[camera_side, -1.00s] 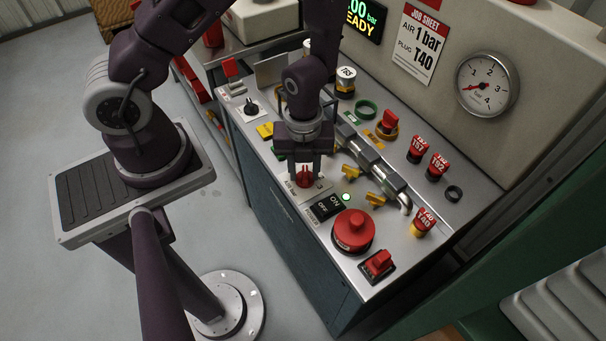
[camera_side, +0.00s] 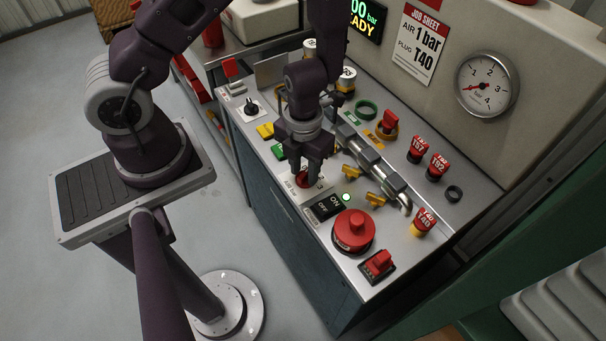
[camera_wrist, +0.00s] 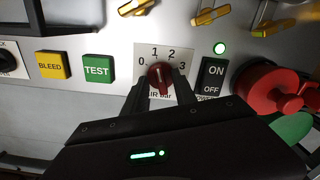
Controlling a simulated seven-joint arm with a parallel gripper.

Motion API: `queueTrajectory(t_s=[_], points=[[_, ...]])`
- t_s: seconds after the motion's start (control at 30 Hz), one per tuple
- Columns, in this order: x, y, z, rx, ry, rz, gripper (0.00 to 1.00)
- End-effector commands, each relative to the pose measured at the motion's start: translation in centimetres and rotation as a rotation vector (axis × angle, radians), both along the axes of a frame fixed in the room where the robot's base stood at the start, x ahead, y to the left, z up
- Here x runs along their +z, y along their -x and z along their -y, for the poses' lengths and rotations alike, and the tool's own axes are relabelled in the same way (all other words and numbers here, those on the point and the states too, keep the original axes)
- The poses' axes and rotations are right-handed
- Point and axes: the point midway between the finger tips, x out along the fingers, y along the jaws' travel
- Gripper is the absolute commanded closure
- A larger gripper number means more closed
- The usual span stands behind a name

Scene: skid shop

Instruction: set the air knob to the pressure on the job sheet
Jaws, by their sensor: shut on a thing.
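The red air knob (camera_wrist: 160,76) sits on a white plate marked 0, 1, 2, 3 in the wrist view. My gripper (camera_wrist: 160,90) has one finger on each side of it and is shut on it. The knob's pale mark appears to point up near the 1, but it is small. In the side view, the knob (camera_side: 303,181) is mostly hidden under my gripper (camera_side: 306,174). The job sheet (camera_side: 421,43) reads AIR 1 bar, PLUG T40. The gauge (camera_side: 487,84) needle points to the lower left, near the bottom of its scale.
The ON/OFF switch (camera_wrist: 213,77) with a lit green lamp (camera_wrist: 220,48) is right of the knob. The TEST (camera_wrist: 98,68) and BLEED (camera_wrist: 51,65) buttons are left. A large red button (camera_side: 353,232) stands nearby. The display (camera_side: 366,18) shows READY, partly cut off.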

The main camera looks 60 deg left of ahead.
Motion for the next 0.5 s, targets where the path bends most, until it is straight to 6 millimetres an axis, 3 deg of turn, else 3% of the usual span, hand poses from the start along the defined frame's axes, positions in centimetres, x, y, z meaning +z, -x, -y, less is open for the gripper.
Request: queueTrajectory(t_s=[0.07, 0.1, 0.27, 0.5], points=[[-0.9, 0.0, 0.1, 0.001, 0.004, -0.016, 0.9], [-1.0, 0.0, 0.1, 0.001, 0.004, -0.016, 0.64], [-0.9, 0.0, 0.1, 0.003, 0.005, -0.014, 0.64], [1.5, 0.0, 0.1, 0.011, 0.006, -0.012, 0.64]])
